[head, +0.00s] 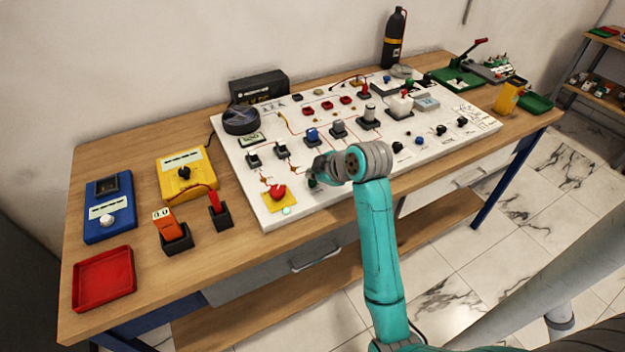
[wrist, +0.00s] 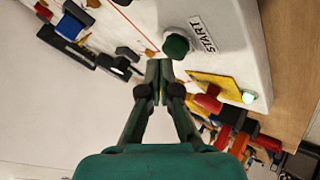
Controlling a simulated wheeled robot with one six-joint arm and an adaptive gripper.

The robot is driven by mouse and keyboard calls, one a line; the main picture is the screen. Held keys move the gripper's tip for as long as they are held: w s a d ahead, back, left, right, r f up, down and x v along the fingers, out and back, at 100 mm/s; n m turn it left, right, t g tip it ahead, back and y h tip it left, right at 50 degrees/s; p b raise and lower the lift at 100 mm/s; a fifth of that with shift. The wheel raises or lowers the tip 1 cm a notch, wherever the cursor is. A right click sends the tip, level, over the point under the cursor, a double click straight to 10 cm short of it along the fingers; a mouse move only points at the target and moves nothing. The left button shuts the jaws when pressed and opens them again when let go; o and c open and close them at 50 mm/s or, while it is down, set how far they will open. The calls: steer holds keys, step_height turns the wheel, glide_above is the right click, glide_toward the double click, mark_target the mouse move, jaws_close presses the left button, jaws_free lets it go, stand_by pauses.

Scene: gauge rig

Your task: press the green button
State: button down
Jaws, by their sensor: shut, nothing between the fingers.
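The green button (wrist: 176,46) is a dark green cap beside a START label (wrist: 204,36) on the white panel in the wrist view. My gripper (wrist: 160,68) is shut and empty, its fingertips pointing at the panel just below and left of the button in that view. I cannot tell whether the tips touch the panel. In the head view my gripper (head: 314,176) is over the front edge of the white panel (head: 335,205), and the button is mostly hidden by it.
A red mushroom button (head: 278,192) on a yellow plate is close to the left of my gripper, with a lit green lamp (head: 287,211) near it. Switches (head: 282,151) and plugs crowd the panel behind. A red tray (head: 104,277) lies on the table's left.

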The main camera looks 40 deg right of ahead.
mark_target(314, 182)
steer(key=shift+r, duration=0.4)
steer(key=shift+r, duration=2.5)
